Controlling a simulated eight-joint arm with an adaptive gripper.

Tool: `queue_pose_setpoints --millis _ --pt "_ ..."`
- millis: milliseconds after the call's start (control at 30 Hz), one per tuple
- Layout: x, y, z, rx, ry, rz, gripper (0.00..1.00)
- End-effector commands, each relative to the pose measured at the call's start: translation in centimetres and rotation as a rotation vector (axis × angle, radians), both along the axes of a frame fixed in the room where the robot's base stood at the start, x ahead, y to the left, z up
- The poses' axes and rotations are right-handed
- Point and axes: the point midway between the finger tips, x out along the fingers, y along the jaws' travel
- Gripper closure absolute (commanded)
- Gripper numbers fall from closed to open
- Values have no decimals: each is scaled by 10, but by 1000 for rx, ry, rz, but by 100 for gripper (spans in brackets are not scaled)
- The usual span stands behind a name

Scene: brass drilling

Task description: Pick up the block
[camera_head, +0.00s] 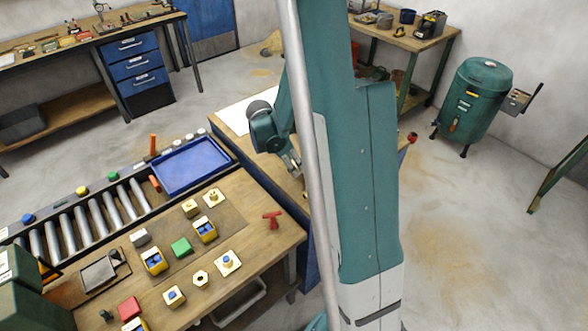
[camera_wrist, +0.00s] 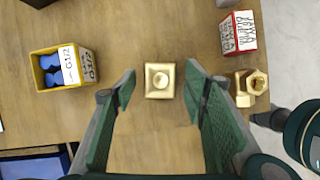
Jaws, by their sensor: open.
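A square brass block (camera_wrist: 159,81) with a round feature at the centre of its top sits on the wooden bench (camera_wrist: 150,130) in the wrist view. My gripper (camera_wrist: 159,84) is open, with one green finger to the left of the block and one to the right. Gaps show between the block and both fingers. Their height above the bench is hard to tell. In the head view my gripper (camera_head: 291,163) is partly hidden by my arm, and I cannot make out this block there.
In the wrist view a yellow bin (camera_wrist: 84,66) of blue parts stands left. A red-and-white box (camera_wrist: 238,33) and brass fittings (camera_wrist: 244,94) are on the right. In the head view a blue tray (camera_head: 190,165) and roller conveyor (camera_head: 94,214) border a bench with several parts.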

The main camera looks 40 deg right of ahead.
Motion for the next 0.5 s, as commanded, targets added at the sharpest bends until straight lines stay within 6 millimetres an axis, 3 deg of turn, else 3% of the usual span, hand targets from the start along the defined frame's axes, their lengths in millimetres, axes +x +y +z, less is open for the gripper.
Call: queue_pose_setpoints --millis 200,500 --pt "-1 -6 -15 0 0 -1 56" --pt "-1 -7 -17 0 0 0 56"
